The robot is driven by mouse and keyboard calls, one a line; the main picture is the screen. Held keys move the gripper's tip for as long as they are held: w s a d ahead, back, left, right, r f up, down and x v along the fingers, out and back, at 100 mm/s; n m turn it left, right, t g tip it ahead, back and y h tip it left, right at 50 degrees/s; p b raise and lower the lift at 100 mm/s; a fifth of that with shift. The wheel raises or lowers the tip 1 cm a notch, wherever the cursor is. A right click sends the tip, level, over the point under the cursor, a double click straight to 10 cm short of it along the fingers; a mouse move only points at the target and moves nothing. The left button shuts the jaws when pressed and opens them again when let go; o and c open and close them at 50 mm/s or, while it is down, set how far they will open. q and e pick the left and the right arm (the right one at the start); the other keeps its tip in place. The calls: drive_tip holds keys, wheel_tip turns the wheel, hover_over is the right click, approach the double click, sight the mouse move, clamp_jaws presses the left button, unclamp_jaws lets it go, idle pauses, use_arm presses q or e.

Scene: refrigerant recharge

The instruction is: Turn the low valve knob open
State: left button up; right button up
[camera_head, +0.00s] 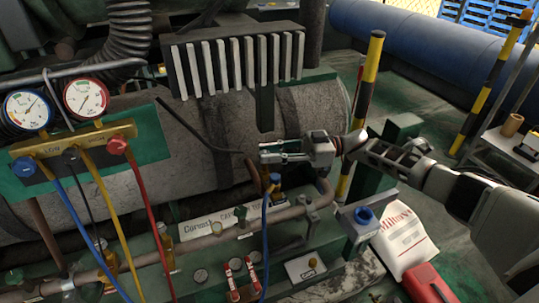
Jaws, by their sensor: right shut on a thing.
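The brass gauge manifold (90,138) is at the left, with lettering near its left end. The low valve knob, a blue knob (25,167), sits at that end below the blue-rimmed gauge (28,109). A red knob (117,146) sits at the other end below the red-rimmed gauge (86,95). My right gripper (264,152) is far to the right of the manifold, above a blue hose coupler (275,180). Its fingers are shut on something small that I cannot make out. My left gripper is not in view. The blue knob's turn position cannot be told.
Blue, black, yellow and red hoses hang below the manifold. A grey tank (215,125) lies behind, with a finned block (235,60) above it. Pipes (290,210) run in front. Striped posts (370,75), a white bag (403,232) and a red case (427,284) are at the right.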

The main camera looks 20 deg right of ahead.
idle(0.3)
drive_tip(key=o, duration=1.1)
drive_tip(key=shift+o, duration=0.2)
drive_tip(key=shift+a, duration=0.1)
wheel_tip(320, 180, up, 10)
